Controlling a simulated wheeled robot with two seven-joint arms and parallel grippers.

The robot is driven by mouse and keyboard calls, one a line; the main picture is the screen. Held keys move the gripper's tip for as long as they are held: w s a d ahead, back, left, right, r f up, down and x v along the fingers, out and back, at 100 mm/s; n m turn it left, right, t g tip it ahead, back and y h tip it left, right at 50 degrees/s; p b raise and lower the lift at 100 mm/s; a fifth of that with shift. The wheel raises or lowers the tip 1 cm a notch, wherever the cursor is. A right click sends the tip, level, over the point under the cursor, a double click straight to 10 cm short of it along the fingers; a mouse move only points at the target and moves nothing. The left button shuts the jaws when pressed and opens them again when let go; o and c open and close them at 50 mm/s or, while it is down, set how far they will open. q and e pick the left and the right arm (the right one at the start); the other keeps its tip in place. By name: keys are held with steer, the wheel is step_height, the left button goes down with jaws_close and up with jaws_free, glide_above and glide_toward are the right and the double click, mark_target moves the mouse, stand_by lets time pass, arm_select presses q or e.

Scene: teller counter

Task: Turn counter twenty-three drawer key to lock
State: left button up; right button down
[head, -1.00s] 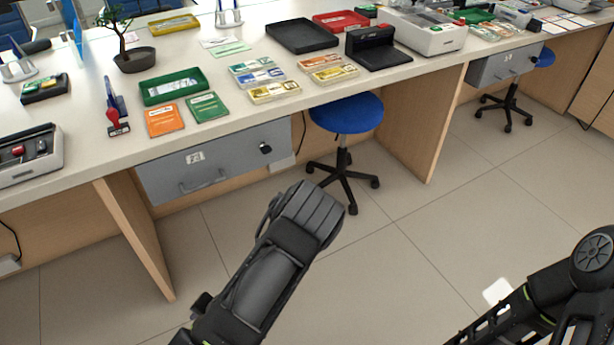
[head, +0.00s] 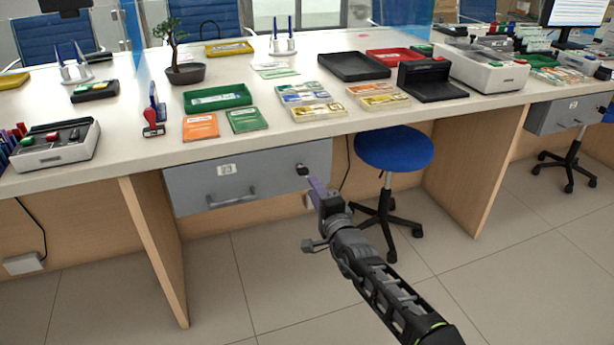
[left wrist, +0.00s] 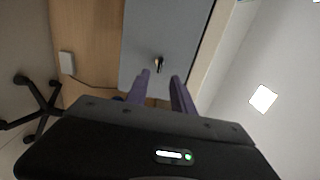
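The grey drawer labelled 23 (head: 245,180) is closed under the counter. Its key with a dark head (head: 303,170) sits in the lock at the drawer's upper right. My left gripper (head: 316,188) is just right of and below the key, close to the drawer front. In the left wrist view, the two purple fingers (left wrist: 160,76) are apart, with the key (left wrist: 158,64) showing just beyond the gap between their tips. The fingers do not appear to touch it. The same drawer front (left wrist: 155,30) lies behind the key. My right gripper is out of view.
The drawer handle (head: 232,197) is left of the key. A blue stool (head: 394,150) stands right of the drawer. Wooden panels (head: 155,240) flank the knee space. The counter top (head: 300,60) above holds trays, booklets and machines. The floor in front is clear.

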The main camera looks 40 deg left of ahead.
mark_target(302, 171)
arm_select(q)
steer(key=x, duration=0.7)
steer(key=shift+a+b, duration=0.3)
steer(key=shift+a, duration=0.05)
steer(key=shift+w, duration=0.1)
steer(key=shift+c, duration=0.2)
jaws_close()
steer(key=shift+f, duration=0.1)
